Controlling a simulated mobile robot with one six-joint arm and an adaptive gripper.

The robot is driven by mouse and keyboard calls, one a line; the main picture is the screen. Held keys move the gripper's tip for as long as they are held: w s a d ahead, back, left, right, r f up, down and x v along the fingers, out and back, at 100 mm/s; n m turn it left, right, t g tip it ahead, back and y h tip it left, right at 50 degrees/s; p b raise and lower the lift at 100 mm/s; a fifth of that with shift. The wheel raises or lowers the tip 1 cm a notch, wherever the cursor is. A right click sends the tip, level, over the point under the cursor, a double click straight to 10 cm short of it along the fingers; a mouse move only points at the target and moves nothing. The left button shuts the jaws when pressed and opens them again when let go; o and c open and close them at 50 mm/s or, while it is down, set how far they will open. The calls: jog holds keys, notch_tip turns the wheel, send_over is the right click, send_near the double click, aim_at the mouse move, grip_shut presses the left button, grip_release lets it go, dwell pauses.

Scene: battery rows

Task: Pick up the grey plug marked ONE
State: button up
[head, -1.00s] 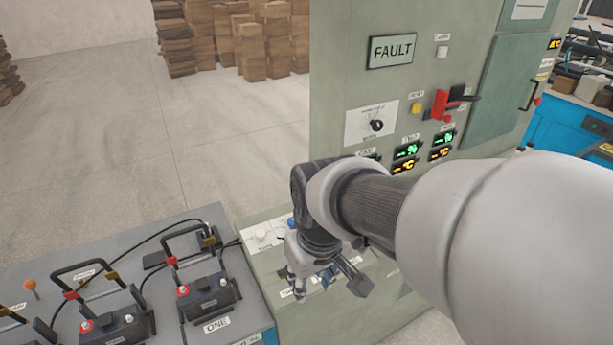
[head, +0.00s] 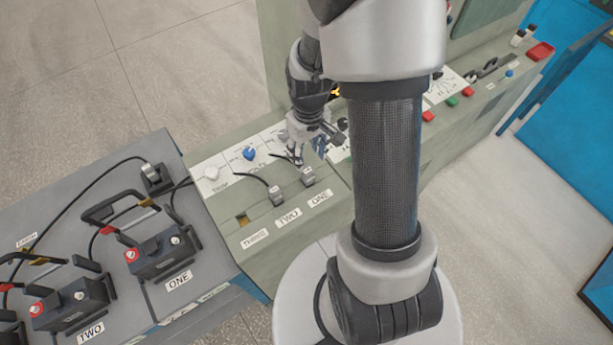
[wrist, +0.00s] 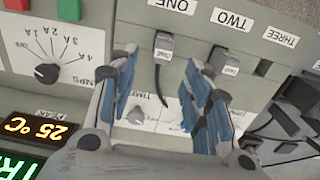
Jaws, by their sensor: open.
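The grey plug marked ONE (head: 308,175) sits upright in the panel's sloped top, by the label ONE (head: 320,198). In the wrist view this plug (wrist: 163,46) shows between and just past my fingertips, with its dark cable trailing back between the fingers. My gripper (head: 309,156) is open, with blue finger pads, just behind and above the plug. In the wrist view my gripper (wrist: 162,62) has one finger on each side of the plug's line, apart from it. The right finger is close to the plug marked TWO (wrist: 224,61).
Plug TWO (head: 276,195) stands left of plug ONE. The THREE slot (head: 243,220) is empty. Knobs, including a blue one (head: 249,153), stand behind the plugs. Batteries (head: 160,250) with handles and cables fill the bench at left.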

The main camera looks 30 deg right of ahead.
aim_at(308, 170)
notch_tip(308, 170, down, 4)
jog(key=shift+r+b, duration=0.15)
jog(key=shift+b, duration=0.25)
jog(key=f+b, duration=0.1)
jog(key=f, duration=0.1)
jog(key=f+b, duration=0.1)
jog(key=f, duration=0.2)
jog(key=shift+s+a+f, duration=0.1)
jog(key=shift+s+a, duration=0.05)
jog(key=shift+a, duration=0.05)
grip_shut()
